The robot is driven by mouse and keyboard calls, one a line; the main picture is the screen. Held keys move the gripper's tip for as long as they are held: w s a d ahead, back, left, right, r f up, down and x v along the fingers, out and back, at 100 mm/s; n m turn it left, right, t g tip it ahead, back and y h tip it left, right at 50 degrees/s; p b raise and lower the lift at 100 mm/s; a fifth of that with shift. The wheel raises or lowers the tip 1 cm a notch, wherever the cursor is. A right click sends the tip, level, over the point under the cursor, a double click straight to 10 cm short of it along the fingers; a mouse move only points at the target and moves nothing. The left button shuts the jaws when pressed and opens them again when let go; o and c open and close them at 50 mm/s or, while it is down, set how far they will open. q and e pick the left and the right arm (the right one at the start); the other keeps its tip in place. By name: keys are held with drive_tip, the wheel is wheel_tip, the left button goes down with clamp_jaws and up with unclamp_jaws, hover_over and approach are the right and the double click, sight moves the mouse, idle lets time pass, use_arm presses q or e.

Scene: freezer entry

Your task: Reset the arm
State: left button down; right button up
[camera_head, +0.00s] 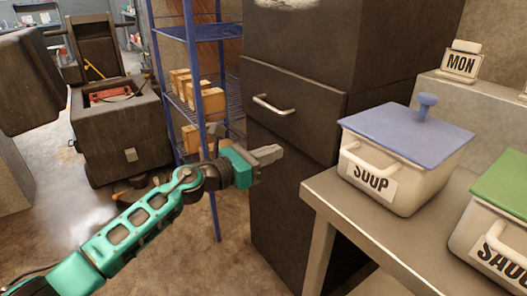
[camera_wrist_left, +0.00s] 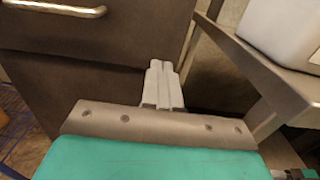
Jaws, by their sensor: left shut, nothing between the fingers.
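My left arm reaches in from the lower left in the head view. My left gripper (camera_head: 268,154) is shut and empty, in front of the dark cabinet (camera_head: 300,180) and below its drawer handle (camera_head: 273,106). In the left wrist view the two fingers of the left gripper (camera_wrist_left: 160,80) lie together with nothing between them. The cabinet front (camera_wrist_left: 90,75) and the handle (camera_wrist_left: 62,8) show beyond, apart from the fingers.
A metal table (camera_head: 318,190) stands right of the gripper. It bears a blue-lidded soup container (camera_head: 385,190) and a green-lidded container (camera_head: 490,240). A blue shelf rack (camera_head: 200,100) with boxes and an open dark chest (camera_head: 125,135) stand behind on the left. Floor at left is partly clear.

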use_arm(q)
drive_tip(key=s+a+f+m+t+y, duration=0.1)
drive_tip(key=s+a+f+m+y, duration=0.6)
drive_tip(key=s+f+m, duration=0.55)
drive_tip(key=s+a+f+m+y, duration=0.5)
drive_tip(key=s+a+f+m, duration=0.45)
drive_tip(key=s+m, duration=0.6)
wheel_tip(320, 180, up, 10)
drive_tip(key=s+a+y+p, duration=0.1)
drive_tip(key=a+p, duration=0.2)
drive_tip(key=p, duration=1.2)
drive_tip(key=shift+s+n, duration=0.3)
drive_tip(key=shift+s, duration=0.05)
use_arm(e)
drive_tip(key=s+d+r, duration=0.1)
drive_tip(key=d+r, duration=0.2)
drive_tip(key=r, duration=0.8)
drive_tip(key=shift+s+r+h, duration=0.15)
drive_tip(key=shift+s+h, duration=0.1)
drive_tip(key=shift+h, duration=0.15)
use_arm(q)
drive_tip(key=shift+d, duration=0.1)
use_arm(e)
drive_tip(key=shift+c, duration=0.5)
